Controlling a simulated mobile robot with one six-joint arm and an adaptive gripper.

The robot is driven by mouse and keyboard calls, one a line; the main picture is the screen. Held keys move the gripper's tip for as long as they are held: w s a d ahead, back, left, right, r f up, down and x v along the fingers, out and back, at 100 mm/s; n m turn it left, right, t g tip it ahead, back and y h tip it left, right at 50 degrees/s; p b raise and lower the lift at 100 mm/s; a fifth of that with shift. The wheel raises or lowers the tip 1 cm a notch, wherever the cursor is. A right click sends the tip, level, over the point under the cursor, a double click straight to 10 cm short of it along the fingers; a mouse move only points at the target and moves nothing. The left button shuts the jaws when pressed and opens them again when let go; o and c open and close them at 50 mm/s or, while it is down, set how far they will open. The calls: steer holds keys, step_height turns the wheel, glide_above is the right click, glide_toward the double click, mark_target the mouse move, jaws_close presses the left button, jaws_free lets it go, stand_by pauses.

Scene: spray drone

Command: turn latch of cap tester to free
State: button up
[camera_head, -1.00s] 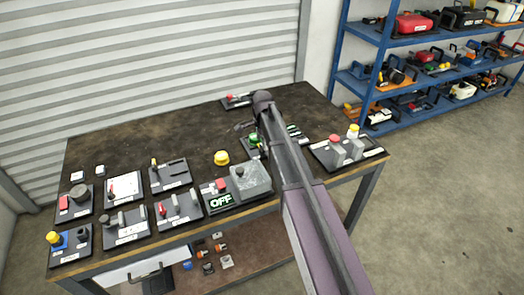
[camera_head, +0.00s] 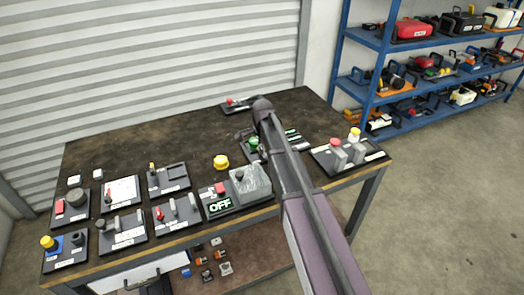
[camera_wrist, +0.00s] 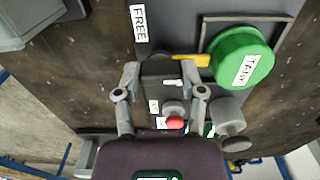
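The cap tester is a dark panel (camera_wrist: 240,8) with a FREE label (camera_wrist: 139,22). Its round green cap, marked TANK (camera_wrist: 243,58), is on the right in the wrist view; it also shows beside my arm in the head view (camera_head: 253,145). A yellow latch (camera_wrist: 190,60) lies roughly level in the wrist picture, its right end by the cap's edge and its dark left end near the FREE label. My gripper (camera_wrist: 164,84) is open below the latch in that picture, with no visible grip on it. My arm hides part of the panel in the head view.
A red button (camera_wrist: 174,123) and a grey knob (camera_wrist: 228,112) show near my fingers. In the head view, a yellow knob (camera_head: 221,162) and an OFF box (camera_head: 250,184) stand left of my arm. Several panels fill the table's left; another (camera_head: 348,155) stands right.

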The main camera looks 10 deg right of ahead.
steer(key=shift+c, duration=1.4)
steer(key=shift+n, duration=0.4)
steer(key=n, duration=0.3)
steer(key=shift+s+n, duration=0.1)
steer(key=shift+n, duration=0.2)
steer(key=n, duration=1.3)
steer(key=shift+n, duration=0.3)
